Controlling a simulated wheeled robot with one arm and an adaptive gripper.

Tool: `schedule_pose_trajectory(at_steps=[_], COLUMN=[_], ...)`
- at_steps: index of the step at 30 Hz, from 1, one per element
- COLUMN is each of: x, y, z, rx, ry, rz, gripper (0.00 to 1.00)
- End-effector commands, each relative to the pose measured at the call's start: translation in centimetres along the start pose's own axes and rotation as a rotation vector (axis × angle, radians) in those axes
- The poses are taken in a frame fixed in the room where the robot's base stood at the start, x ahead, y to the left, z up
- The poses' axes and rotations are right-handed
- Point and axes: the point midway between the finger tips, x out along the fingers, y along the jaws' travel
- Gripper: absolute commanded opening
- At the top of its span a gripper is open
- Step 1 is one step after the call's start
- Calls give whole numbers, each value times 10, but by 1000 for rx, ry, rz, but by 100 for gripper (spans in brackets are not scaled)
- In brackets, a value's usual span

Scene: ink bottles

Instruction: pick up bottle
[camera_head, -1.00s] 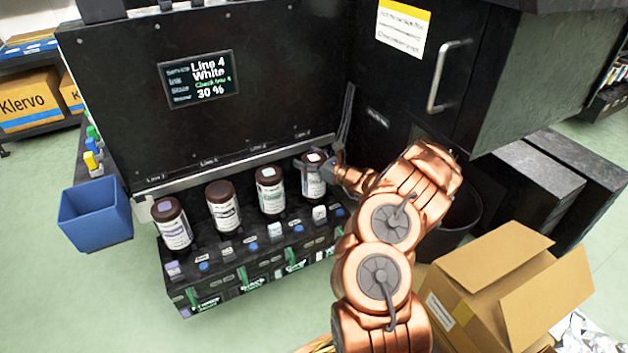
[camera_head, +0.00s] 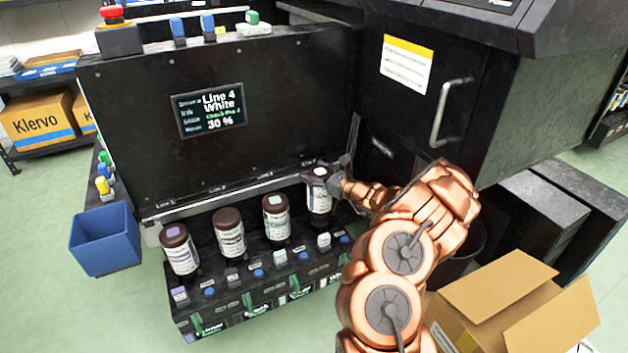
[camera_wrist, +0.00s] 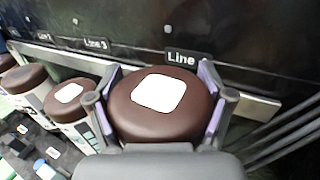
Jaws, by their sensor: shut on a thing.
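The held bottle (camera_head: 319,198) is dark brown with a white label and a brown cap bearing a white square. It is at the right end of the row, at Line 4, upright and higher than its neighbours. My gripper (camera_head: 327,171) is shut around its cap. In the wrist view the cap (camera_wrist: 158,112) sits between the two fingers, one on each side; the bottle's body is hidden below it. My arm reaches in from the lower right.
Three similar bottles stand in the rack to the left: the nearest (camera_head: 276,218), the middle (camera_head: 229,234) and the far left one (camera_head: 179,250). A black panel (camera_head: 250,100) rises close behind. A blue bin (camera_head: 105,240) hangs at left; an open carton (camera_head: 515,310) is lower right.

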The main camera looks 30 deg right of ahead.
Motion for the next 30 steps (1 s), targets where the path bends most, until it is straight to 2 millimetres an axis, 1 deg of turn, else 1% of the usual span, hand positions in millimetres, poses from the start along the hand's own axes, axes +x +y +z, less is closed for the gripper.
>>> schedule_pose_trajectory(at_steps=[1, 8, 12, 14, 22, 30], x=[0, 0, -22, -31, -78, -120], y=[0, 0, 7, 12, 34, 52], z=[18, 63, 60, 60, 62, 59], rx=[-2, -3, 4, 3, 5, 4], ry=[-3, -4, 0, -1, -5, 0], rz=[-1, 2, -5, -4, -4, -5], gripper=[10, 10, 10, 10, 10, 10])
